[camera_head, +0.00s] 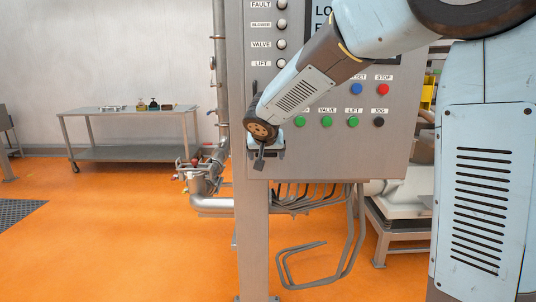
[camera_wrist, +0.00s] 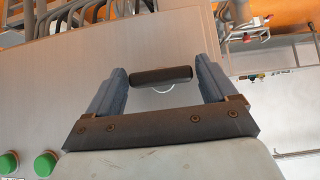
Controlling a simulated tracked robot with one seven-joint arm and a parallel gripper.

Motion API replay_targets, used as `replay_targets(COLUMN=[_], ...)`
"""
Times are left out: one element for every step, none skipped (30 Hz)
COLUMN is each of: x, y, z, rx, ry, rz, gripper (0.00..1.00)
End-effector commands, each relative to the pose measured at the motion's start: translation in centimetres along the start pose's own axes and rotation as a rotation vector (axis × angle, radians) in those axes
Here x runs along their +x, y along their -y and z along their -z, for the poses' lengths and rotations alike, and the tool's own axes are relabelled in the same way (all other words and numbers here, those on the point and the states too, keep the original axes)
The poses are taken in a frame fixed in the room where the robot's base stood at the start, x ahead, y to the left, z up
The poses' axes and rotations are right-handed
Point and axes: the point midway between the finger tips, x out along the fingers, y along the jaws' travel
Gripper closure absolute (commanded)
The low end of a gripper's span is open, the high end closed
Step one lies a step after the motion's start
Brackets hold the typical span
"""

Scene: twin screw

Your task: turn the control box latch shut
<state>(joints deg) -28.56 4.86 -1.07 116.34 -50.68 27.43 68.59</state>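The grey control box (camera_head: 395,150) stands in front of me in the head view, and its face fills the left of the wrist view (camera_wrist: 60,85). The latch shows in the wrist view as a short dark handle (camera_wrist: 161,75) with a pale round ring partly visible behind it. My gripper (camera_wrist: 162,64) is open, its two blue-grey fingers on either side of the handle. The handle lies across the gap, its ends close to the fingers; I cannot tell whether they touch. In the head view my wrist hides most of the latch area at the box's lower left.
Green buttons (camera_head: 327,122) and a black jog knob (camera_head: 379,122) line the box front beside my wrist. Pipes (camera_head: 212,205) run left of the box and cables (camera_head: 310,200) hang below. A metal table (camera_head: 130,112) stands far left; the orange floor (camera_head: 120,230) there is mostly clear.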

Motion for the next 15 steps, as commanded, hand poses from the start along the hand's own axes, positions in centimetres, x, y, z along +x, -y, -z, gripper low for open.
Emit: replay_targets(x=[0.0, 0.0, -0.1, -0.1, -0.1, -0.1, -0.1, -0.1, -0.1, -0.1, -0.2, -0.3, -0.5, -0.7, -1.0], y=[0.0, 0.0, 0.0, 0.0, 0.0, 0.0, 0.0, 0.0, 0.0, 0.0, 0.0, 0.0, 0.0, 0.1, 0.1], z=[0.0, 0.1, 0.1, 0.1, 0.1, 0.1, 0.1, 0.1, 0.1, 0.1, 0.1, 0.1, 0.1, 0.2, 0.2], rx=[0.0, 0.0, 0.001, 0.001, 0.001, 0.001, 0.001, 0.001, 0.001, 0.001, 0.001, 0.001, 0.001, 0.001, 0.001], ry=[-0.001, -0.001, -0.001, -0.002, -0.002, -0.002, -0.002, -0.002, -0.002, -0.002, -0.003, -0.003, -0.003, -0.004, -0.004], rz=[0.0, 0.001, 0.001, 0.001, 0.001, 0.002, 0.002, 0.002, 0.002, 0.002, 0.002, 0.002, 0.002, 0.003, 0.003], gripper=[0.09, 0.07, 0.03, 0.02, 0.02, 0.02, 0.02, 0.02, 0.02, 0.02, 0.02, 0.02, 0.02, 0.02, 0.02])
